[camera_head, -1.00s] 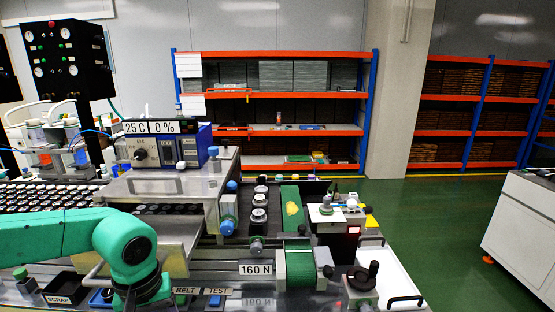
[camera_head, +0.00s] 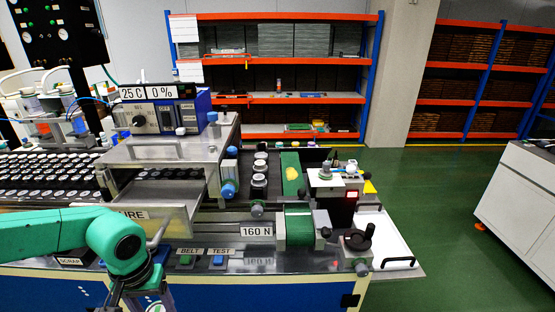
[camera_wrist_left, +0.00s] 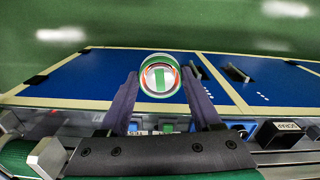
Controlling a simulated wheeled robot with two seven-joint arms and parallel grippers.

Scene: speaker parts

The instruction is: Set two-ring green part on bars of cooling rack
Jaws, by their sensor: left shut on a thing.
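My left gripper (camera_wrist_left: 160,80) is shut on a round part (camera_wrist_left: 160,75) with green and red rings, a pale metallic face and a green strip across its middle. The part sits between the two fingertips, above the floor in front of blue panels. In the head view my left arm comes in from the left and its hand is cut off at the bottom edge, so the part does not show clearly there. A rack with rows of dark round pieces (camera_head: 50,178) stands at the left; I cannot tell whether it is the cooling rack. My right gripper is out of view.
A steel oven with a drawer marked "URE" (camera_head: 155,212) stands behind my arm. A green roller (camera_head: 299,225) and a hand-crank unit (camera_head: 355,243) sit to the right on the bench. A white tray (camera_head: 397,240) is at the bench's right end. Green floor lies clear beyond.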

